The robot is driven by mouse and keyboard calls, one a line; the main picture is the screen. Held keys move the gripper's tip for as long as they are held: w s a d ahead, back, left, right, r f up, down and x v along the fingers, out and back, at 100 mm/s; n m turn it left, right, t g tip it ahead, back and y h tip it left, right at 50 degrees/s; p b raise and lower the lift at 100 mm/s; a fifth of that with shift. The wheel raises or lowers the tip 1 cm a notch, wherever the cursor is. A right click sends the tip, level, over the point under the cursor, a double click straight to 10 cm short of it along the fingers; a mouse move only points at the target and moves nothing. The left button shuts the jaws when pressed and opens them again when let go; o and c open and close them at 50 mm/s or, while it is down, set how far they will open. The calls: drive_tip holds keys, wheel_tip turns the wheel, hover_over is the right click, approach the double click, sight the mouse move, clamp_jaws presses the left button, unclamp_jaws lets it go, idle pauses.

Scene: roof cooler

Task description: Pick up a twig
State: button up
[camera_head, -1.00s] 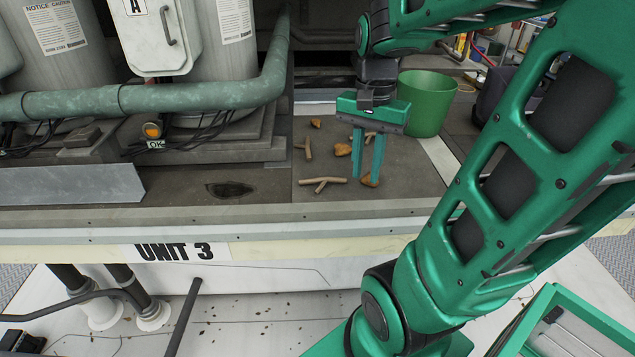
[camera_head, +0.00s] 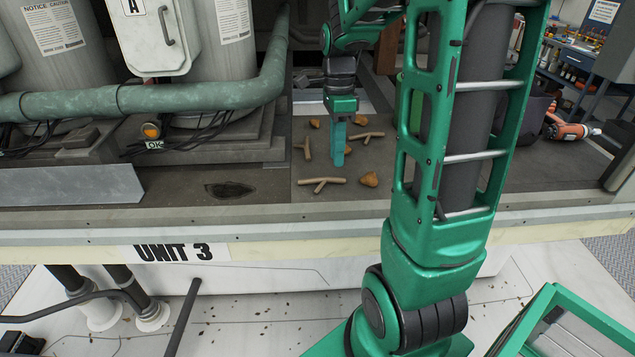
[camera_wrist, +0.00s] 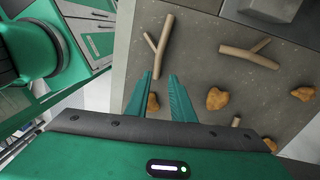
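Several forked brown twigs lie on the grey roof deck: a left twig (camera_head: 307,149), a front twig (camera_head: 323,184) and a right twig (camera_head: 367,136). My gripper (camera_head: 338,162) points down among them, seen edge-on in the head view. In the wrist view my gripper (camera_wrist: 161,77) is open, with an empty gap between its two green fingers. One Y-shaped twig (camera_wrist: 162,46) lies just beyond the fingertips there, and another twig (camera_wrist: 250,56) lies to the right. A short piece of a twig (camera_wrist: 236,122) shows nearer my gripper body.
Several orange-brown clumps lie between the twigs, one brown clump (camera_head: 370,179) at the front. A pipe (camera_head: 190,95) and cooler housing stand left. A dark hole (camera_head: 230,189) is in the deck. My arm mostly hides the green bucket (camera_head: 415,112).

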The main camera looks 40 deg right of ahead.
sight(322, 181)
drive_tip(key=shift+s+a+f, duration=0.1)
drive_tip(key=shift+s+f, duration=0.05)
drive_tip(key=shift+f, duration=0.85)
drive_tip(key=shift+s+a+f, duration=0.1)
drive_tip(key=shift+s+f, duration=0.05)
drive_tip(key=shift+f, duration=0.8)
drive_tip(key=shift+s+a+f, duration=0.1)
drive_tip(key=shift+s+f, duration=0.05)
drive_tip(key=shift+f, duration=0.85)
clamp_jaws()
